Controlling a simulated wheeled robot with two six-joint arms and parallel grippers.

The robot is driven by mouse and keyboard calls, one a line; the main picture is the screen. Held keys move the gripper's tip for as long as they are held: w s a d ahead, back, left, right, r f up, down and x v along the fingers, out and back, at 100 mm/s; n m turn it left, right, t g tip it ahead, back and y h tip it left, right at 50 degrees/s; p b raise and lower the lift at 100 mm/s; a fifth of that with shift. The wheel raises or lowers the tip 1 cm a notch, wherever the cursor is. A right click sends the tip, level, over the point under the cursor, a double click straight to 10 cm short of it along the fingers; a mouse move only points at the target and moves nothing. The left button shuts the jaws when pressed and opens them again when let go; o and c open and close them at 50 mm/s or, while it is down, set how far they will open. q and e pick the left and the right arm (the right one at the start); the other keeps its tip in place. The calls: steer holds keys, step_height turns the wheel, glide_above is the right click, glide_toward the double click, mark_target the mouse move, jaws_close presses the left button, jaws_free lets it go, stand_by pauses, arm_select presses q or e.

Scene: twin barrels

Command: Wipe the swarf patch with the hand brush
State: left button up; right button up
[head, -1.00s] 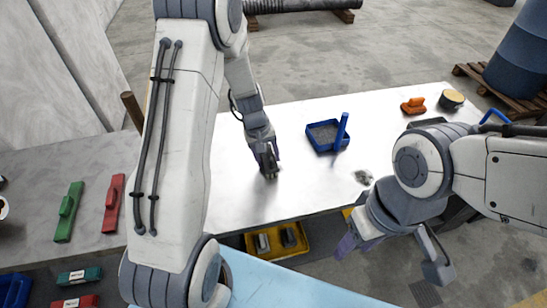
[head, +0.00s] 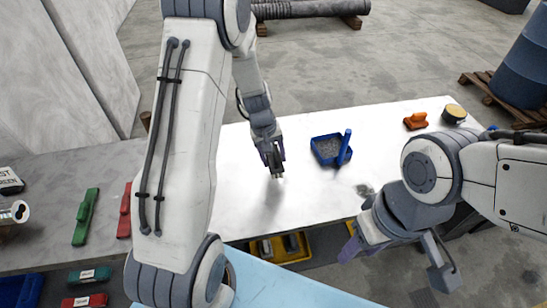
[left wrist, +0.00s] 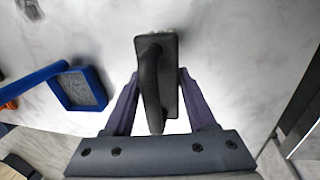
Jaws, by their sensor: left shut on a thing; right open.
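My left gripper (head: 274,168) is over the left-middle part of the pale table. It is shut on the dark hand brush (left wrist: 170,60), whose handle sits between the purple fingers in the left wrist view. I cannot tell whether the brush touches the table. The swarf patch (head: 364,190) is a small dark grey spot near the table's front edge, to the right of the brush and just left of my right arm. My right gripper (head: 397,262) is open and empty, in front of the table's edge.
An orange tool (head: 415,121) and a yellow-topped pot (head: 454,113) stand back right. A yellow bin (head: 298,256) sits below.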

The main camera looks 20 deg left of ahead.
mark_target(274, 150)
arm_select(q)
step_height(274, 150, up, 3)
steer(key=p, duration=0.2)
steer(key=shift+p, duration=0.3)
stand_by(0.5)
